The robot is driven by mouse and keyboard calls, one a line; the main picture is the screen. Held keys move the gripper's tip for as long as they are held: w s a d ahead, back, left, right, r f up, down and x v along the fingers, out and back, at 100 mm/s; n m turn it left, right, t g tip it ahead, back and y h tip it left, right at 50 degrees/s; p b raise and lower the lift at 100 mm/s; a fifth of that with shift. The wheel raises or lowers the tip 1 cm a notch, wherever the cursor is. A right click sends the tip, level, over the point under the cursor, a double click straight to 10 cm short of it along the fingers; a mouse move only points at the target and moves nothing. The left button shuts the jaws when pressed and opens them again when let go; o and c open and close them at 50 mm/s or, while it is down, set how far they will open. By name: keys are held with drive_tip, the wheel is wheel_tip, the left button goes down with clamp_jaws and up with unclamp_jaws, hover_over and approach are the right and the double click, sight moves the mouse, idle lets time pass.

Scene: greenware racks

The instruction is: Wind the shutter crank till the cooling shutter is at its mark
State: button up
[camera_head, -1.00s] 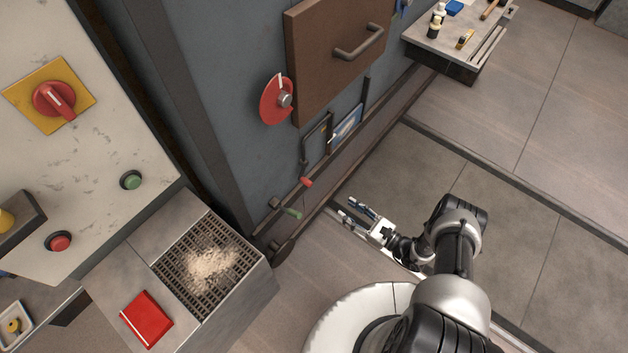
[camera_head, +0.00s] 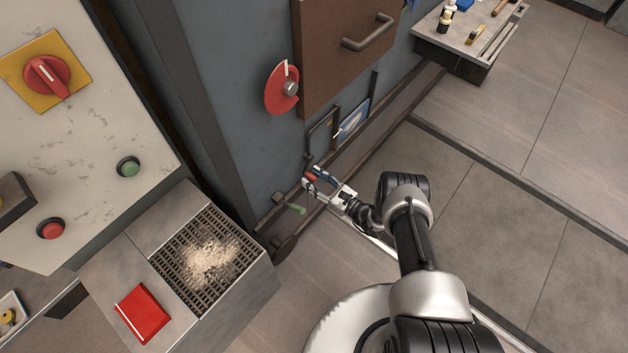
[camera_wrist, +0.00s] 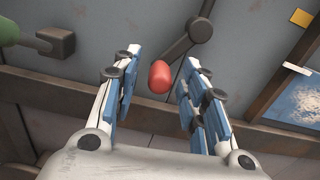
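A crank with a red knob (camera_head: 310,176) sits low on the blue-grey wall. In the wrist view the red knob (camera_wrist: 160,77) stands between my fingers, and its dark crank arm (camera_wrist: 182,48) runs up and right to a pivot. My gripper (camera_head: 316,178) is open around the knob; the wrist view shows gaps between the knob and both fingers (camera_wrist: 158,82). A framed blue and white panel (camera_head: 352,119), possibly the shutter, is right of the crank. The wrist view shows its edge, with an orange tab (camera_wrist: 300,18) and a white tab (camera_wrist: 296,68).
A green handle (camera_head: 292,208) is just left of the crank. A red dial (camera_head: 281,89) and a brown door (camera_head: 335,60) are above. A grated bench (camera_head: 200,265) stands at lower left and a small tool table (camera_head: 455,42) at upper right. Floor to the right is clear.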

drive_tip(key=shift+w+a, duration=0.15)
drive_tip(key=shift+a, duration=0.05)
clamp_jaws()
idle(0.5)
